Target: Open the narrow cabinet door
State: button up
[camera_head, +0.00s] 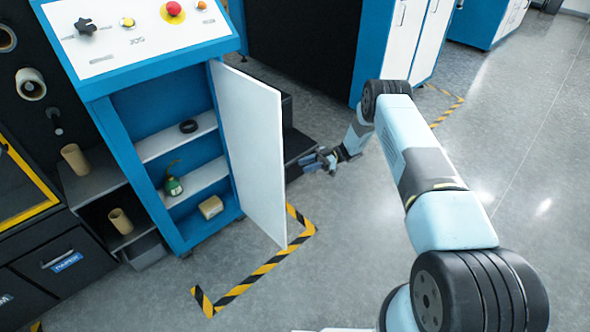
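The narrow blue cabinet (118,140) stands at the left of the view under a sloped control panel. Its white door (252,150) stands wide open, swung out to the right and toward me. The shelves inside show a black ring, a green bottle and a tan block. My gripper (318,163) is to the right of the door, beyond its outer face, apart from it as far as I can see. It is small and dark here, and I cannot tell whether its fingers are open or shut. The door's handle is not visible from here.
The control panel (140,33) has a red button and knobs. Cardboard tubes (75,160) sit on side shelves at left. Black-yellow tape (262,270) marks the floor around the cabinet. Blue-white cabinets (405,40) stand behind. The grey floor at right is clear.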

jog(key=v, duration=0.4)
jog(key=shift+w+d, duration=0.2)
jog(key=shift+d, duration=0.1)
